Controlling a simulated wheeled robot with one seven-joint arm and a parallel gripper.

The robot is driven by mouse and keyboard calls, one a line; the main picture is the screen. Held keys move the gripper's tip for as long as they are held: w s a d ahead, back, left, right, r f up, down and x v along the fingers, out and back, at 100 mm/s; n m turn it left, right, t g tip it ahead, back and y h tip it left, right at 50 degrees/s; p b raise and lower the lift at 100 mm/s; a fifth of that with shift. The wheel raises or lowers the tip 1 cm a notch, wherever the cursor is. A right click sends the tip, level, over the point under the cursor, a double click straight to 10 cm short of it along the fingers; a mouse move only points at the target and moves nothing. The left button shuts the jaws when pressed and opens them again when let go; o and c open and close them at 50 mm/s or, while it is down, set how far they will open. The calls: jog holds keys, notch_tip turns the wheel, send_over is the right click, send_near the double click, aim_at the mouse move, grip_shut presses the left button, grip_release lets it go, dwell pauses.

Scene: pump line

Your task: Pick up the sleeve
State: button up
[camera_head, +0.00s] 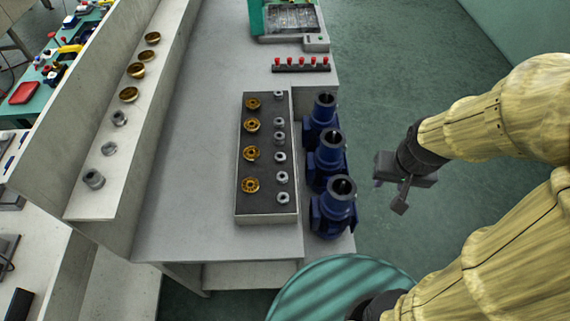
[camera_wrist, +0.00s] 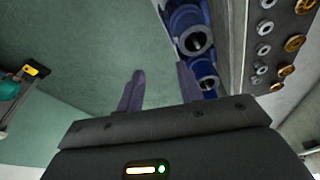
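Grey metal ring-like parts, which could be sleeves, stand in two places in the head view; I cannot tell for sure which one is the sleeve. Several small grey rings (camera_head: 280,157) sit in the right column of the dark tray. Three more grey parts lie on the left ledge; the nearest, a grey cylinder (camera_head: 93,179), looks tallest. In the wrist view the tray's grey rings (camera_wrist: 264,50) show at upper right. My gripper (camera_head: 391,190) hangs over the floor right of the blue pumps, apart from them. Its two fingers (camera_wrist: 160,88) are spread with nothing between them.
Three blue pumps (camera_head: 333,205) stand along the bench's right edge, between my gripper and the tray (camera_head: 266,219). Brass parts (camera_head: 251,153) fill the tray's left column; brass cups (camera_head: 136,70) stand on the ledge. A red-topped rack (camera_head: 301,68) lies behind. The bench's middle is clear.

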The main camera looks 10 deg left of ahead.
jog(key=shift+w, duration=0.2)
jog(key=shift+o, duration=2.2)
jog(key=shift+w+a+r, duration=0.1)
jog(key=shift+w+a, duration=0.1)
jog(key=w+a+n+g, duration=0.1)
jog(key=w+a, duration=0.2)
jog(key=a, duration=1)
jog(key=w+a+g, duration=0.1)
jog(key=w+a, duration=0.3)
jog(key=a, duration=0.8)
jog(key=shift+a+r+n+g, duration=0.3)
jog(key=shift+a+n, duration=0.05)
jog(key=shift+n, duration=0.05)
jog(key=shift+f, duration=0.15)
